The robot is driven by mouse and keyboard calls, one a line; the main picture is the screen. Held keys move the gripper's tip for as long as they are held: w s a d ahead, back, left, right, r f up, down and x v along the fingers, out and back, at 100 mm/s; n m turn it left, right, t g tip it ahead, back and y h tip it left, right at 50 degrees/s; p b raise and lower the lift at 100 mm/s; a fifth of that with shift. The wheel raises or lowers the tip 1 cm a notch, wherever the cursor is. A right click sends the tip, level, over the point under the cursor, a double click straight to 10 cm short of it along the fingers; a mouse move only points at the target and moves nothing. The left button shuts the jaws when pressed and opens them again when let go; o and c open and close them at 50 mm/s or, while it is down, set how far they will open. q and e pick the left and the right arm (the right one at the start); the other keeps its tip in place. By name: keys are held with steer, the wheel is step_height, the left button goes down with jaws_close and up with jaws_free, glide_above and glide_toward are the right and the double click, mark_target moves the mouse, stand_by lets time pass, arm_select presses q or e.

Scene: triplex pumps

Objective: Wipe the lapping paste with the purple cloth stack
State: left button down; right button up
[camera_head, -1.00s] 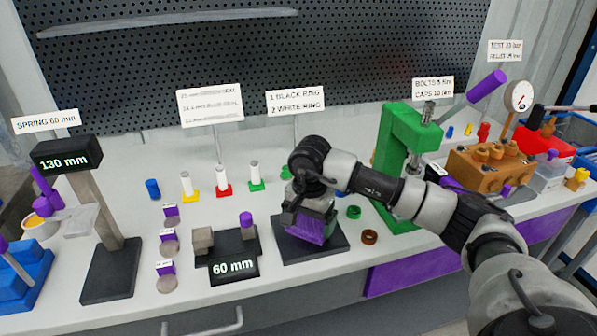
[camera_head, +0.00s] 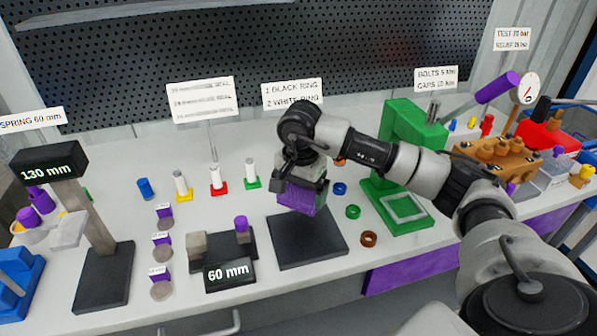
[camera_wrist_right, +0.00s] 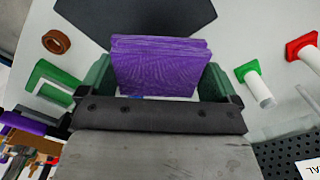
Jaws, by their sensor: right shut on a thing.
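My right gripper (camera_head: 299,183) is shut on the purple cloth stack (camera_head: 303,198). It holds the stack above the back part of a flat black plate (camera_head: 300,248). In the right wrist view the folded purple cloth stack (camera_wrist_right: 160,65) is clamped between two green fingers, with the black plate (camera_wrist_right: 140,14) beyond it. I cannot make out any lapping paste on the visible part of the plate. My left gripper is not in view.
A green press (camera_head: 400,190) stands to the right, with a brown ring (camera_head: 369,239) and other rings before it. The 60 mm block (camera_head: 229,274) is left of the plate. White posts on coloured bases (camera_head: 217,181) stand behind. The 130 mm stand (camera_head: 105,260) is further left.

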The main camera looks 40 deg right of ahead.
steer(key=shift+w+r+p, duration=0.1)
steer(key=shift+r+p, duration=0.35)
steer(key=shift+r, duration=0.45)
steer(key=shift+r+p, duration=0.35)
steer(key=shift+r, duration=0.3)
steer(key=shift+f, duration=0.1)
